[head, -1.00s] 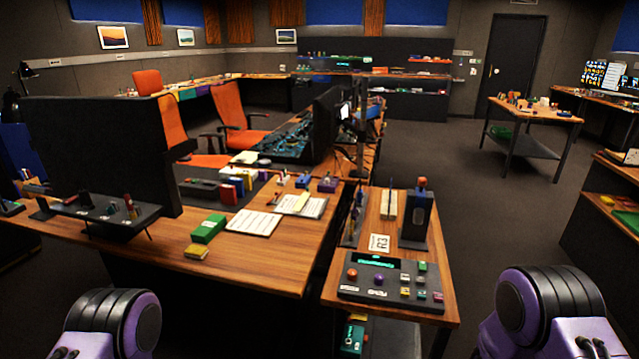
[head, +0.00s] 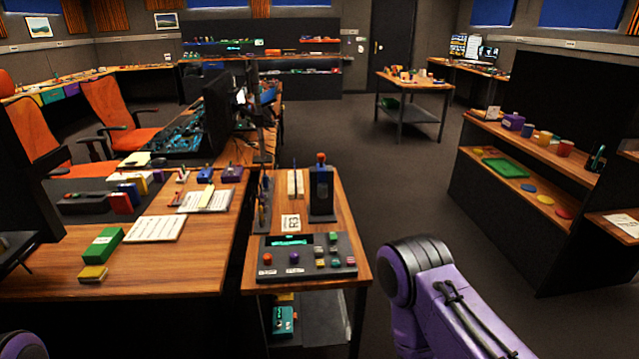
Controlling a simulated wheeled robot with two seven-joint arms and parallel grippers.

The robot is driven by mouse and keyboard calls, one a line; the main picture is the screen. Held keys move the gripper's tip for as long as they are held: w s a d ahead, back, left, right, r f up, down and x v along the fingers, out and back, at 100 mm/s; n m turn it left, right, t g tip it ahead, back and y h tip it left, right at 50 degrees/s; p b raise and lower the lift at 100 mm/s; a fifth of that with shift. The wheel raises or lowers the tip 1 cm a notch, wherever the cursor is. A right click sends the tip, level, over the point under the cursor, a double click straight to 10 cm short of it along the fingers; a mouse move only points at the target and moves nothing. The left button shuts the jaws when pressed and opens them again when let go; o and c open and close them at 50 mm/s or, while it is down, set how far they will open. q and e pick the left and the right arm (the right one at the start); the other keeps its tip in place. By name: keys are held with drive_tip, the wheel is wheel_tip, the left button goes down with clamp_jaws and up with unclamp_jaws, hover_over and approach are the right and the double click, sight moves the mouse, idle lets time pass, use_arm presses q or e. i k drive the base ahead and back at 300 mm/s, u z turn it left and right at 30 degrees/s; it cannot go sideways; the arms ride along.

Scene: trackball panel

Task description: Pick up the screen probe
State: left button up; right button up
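On the small wooden side table (head: 256,284) stands a dark upright holder (head: 321,192) with a red-topped piece (head: 321,158) at its top. Slim upright items (head: 265,200) stand to its left. I cannot tell at this size which of these, if any, is the screen probe. In front lies a dark trackball panel (head: 306,268) with a red ball, a purple ball, coloured buttons and a green display. Neither of my grippers is in view; only purple arm links show at the bottom.
A large wooden desk (head: 182,272) adjoins the side table on the left, with a green box (head: 103,245) and papers. A dark shelf unit (head: 488,210) stands at the right. Open floor (head: 400,190) lies between them. A wooden trolley (head: 413,86) stands farther back.

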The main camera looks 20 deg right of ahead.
sight(322, 186)
drive_tip(key=z, duration=0.85)
drive_tip(key=i, duration=0.65)
drive_tip(key=z, duration=0.7)
